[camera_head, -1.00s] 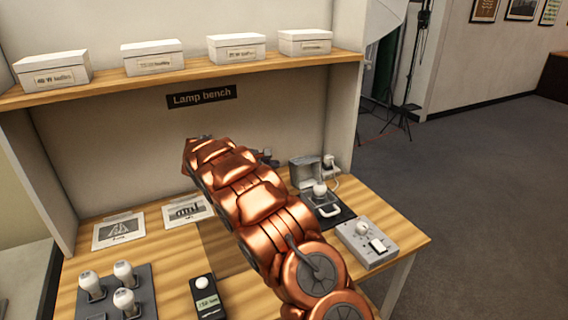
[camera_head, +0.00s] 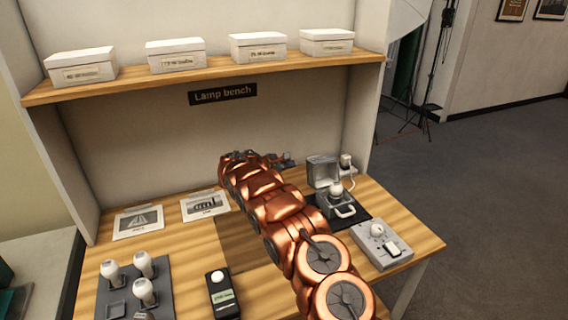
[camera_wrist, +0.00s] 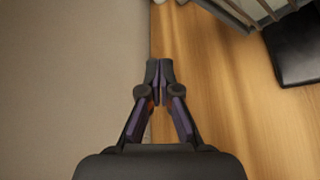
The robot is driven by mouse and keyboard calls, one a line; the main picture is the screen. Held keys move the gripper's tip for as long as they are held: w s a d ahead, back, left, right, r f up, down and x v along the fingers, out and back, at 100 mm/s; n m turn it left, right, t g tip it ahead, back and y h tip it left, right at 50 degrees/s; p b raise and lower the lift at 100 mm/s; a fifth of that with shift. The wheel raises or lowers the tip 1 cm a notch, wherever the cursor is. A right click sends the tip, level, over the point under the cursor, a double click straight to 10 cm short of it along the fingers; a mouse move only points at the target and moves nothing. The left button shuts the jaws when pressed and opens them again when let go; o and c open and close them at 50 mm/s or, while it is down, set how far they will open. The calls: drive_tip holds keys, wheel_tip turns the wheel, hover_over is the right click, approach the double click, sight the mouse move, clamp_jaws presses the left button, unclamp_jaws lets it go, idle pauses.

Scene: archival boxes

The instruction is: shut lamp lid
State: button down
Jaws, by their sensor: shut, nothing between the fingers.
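A small grey lamp box stands on a dark mat (camera_head: 354,222) at the bench's back right. Its lid (camera_head: 322,171) is raised, and a white round bulb (camera_head: 336,188) shows in front of it. A pale handle loop (camera_head: 345,211) is at the box's front. My gripper (camera_head: 287,161) is left of the raised lid, apart from it, partly hidden behind my copper arm. In the wrist view my gripper (camera_wrist: 160,67) is shut and empty over the bench's back edge. A ribbed grey part, perhaps of the lamp box, and the mat's dark corner (camera_wrist: 296,45) show at upper right.
A grey switch unit (camera_head: 380,245) stands at the front right. A tray (camera_head: 165,290) of white bulbs, a dark meter (camera_head: 222,296) and two picture cards (camera_head: 138,221) are left of my arm. A shelf (camera_head: 210,75) with white boxes runs above. The back wall is close to my gripper.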

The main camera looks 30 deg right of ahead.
sight(320, 170)
drive_tip(key=shift+p+x, duration=0.6)
drive_tip(key=shift+x, duration=1.55)
drive_tip(key=shift+s+r, duration=0.25)
drive_tip(key=shift+r, duration=0.1)
drive_tip(key=shift+s+d+r+p, duration=0.15)
drive_tip(key=shift+s+r+p, duration=0.25)
drive_tip(key=shift+s+r, duration=0.2)
drive_tip(key=shift+s+d+r+p, duration=0.15)
drive_tip(key=shift+s+r+p, duration=0.2)
drive_tip(key=shift+s+r, duration=0.2)
drive_tip(key=shift+s+b, duration=0.1)
drive_tip(key=shift+b, duration=0.95)
